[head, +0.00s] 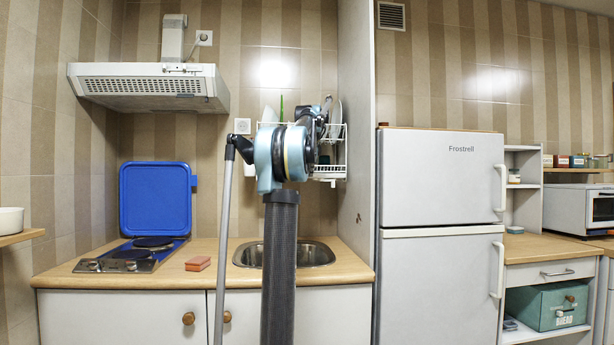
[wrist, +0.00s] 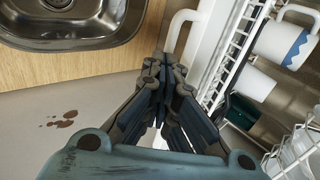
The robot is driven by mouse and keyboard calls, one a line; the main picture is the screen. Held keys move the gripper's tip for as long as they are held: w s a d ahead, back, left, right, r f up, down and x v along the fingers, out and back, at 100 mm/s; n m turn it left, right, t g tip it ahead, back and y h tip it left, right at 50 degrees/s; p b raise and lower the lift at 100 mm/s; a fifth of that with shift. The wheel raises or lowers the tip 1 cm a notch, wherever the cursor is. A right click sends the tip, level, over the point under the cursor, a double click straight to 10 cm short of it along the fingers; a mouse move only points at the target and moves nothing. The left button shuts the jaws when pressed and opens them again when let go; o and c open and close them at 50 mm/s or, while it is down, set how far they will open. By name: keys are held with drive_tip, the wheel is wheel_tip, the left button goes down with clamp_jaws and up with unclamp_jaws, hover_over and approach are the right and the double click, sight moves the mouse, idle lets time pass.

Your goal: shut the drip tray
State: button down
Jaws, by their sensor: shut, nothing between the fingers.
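My gripper (wrist: 166,65) is shut and empty in the wrist view, close to the dish rack and well away from the hob. In the head view my gripper (head: 327,106) is small and partly hidden by my own arm, up in front of the rack.
A red-brown sponge (head: 198,264) lies right of the hob. The sink (head: 300,254) is partly behind my column. The white dish rack (wrist: 232,58) holds mugs. A white side panel (head: 355,130) stands beside the rack. The cooker hood (head: 150,86) hangs above the hob.

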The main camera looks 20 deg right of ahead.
drive_tip(key=shift+w+d, duration=0.3)
drive_tip(key=shift+w, duration=0.65)
drive_tip(key=shift+w+d, duration=0.25)
drive_tip(key=shift+w, duration=0.7)
drive_tip(key=shift+s, duration=0.1)
drive_tip(key=s+a+f+v, duration=0.1)
drive_tip(key=s+f+v, duration=0.1)
drive_tip(key=v, duration=1.1)
drive_tip(key=s+a+f+n+g+y, duration=0.1)
drive_tip(key=s+a+f+n, duration=0.2)
drive_tip(key=a+f, duration=0.3)
drive_tip(key=s+a+f+n, duration=0.3)
drive_tip(key=a, duration=0.4)
drive_tip(key=s+a+f+n+g+y, duration=0.1)
drive_tip(key=s+a+f+n, duration=0.2)
drive_tip(key=s+a+f, duration=0.45)
drive_tip(key=s+a+f+n+g, duration=0.1)
drive_tip(key=s+a+f+n, duration=0.35)
drive_tip(key=s+f, duration=0.6)
drive_tip(key=s+a+f+n+g+y, duration=0.1)
drive_tip(key=s+a+f+n, duration=0.2)
drive_tip(key=s+a+f, duration=0.7)
drive_tip(key=s+f+n, duration=0.2)
drive_tip(key=s+f, duration=0.3)
drive_tip(key=f, duration=0.6)
drive_tip(key=s+f+n+g, duration=0.1)
drive_tip(key=s+f+n, duration=0.2)
drive_tip(key=f, duration=0.8)
drive_tip(key=shift+s+g, duration=0.3)
drive_tip(key=shift+s, duration=0.6)
